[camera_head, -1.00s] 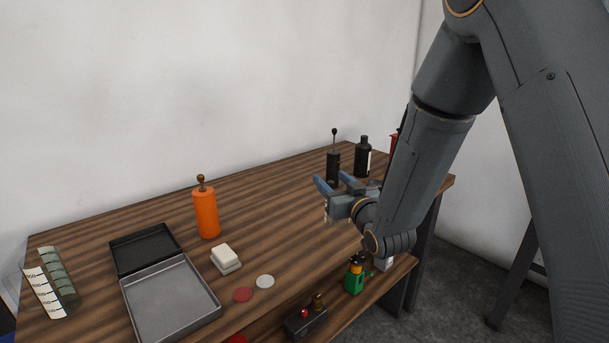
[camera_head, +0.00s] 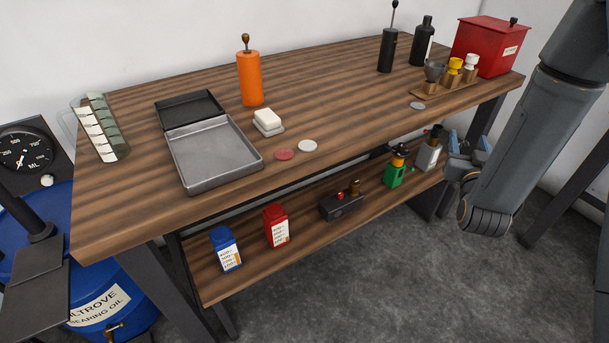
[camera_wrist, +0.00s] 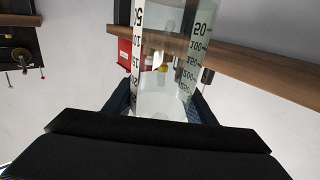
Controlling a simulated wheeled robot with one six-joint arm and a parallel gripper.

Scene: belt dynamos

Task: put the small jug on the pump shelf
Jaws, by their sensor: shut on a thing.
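A clear graduated jug (camera_wrist: 165,75) with printed scales is between my gripper's fingers in the wrist view, apparently the small jug. My gripper (camera_head: 467,146) is shut on it. In the head view the gripper is at the right end of the bench, in front of and beside the lower shelf's right end; I cannot make out the jug there. The lower shelf (camera_head: 305,236), apparently the pump shelf, carries a dark pump (camera_head: 341,206), a green one (camera_head: 395,173) and a grey one (camera_head: 428,154). Another clear graduated jug (camera_head: 100,130) stands on the bench top at left.
Blue (camera_head: 226,250) and red (camera_head: 277,227) cans stand at the shelf's left. The bench top (camera_head: 330,110) above holds an open metal box (camera_head: 213,158), an orange cylinder (camera_head: 249,80) and a red box (camera_head: 490,48). Bare shelf shows between the red can and dark pump.

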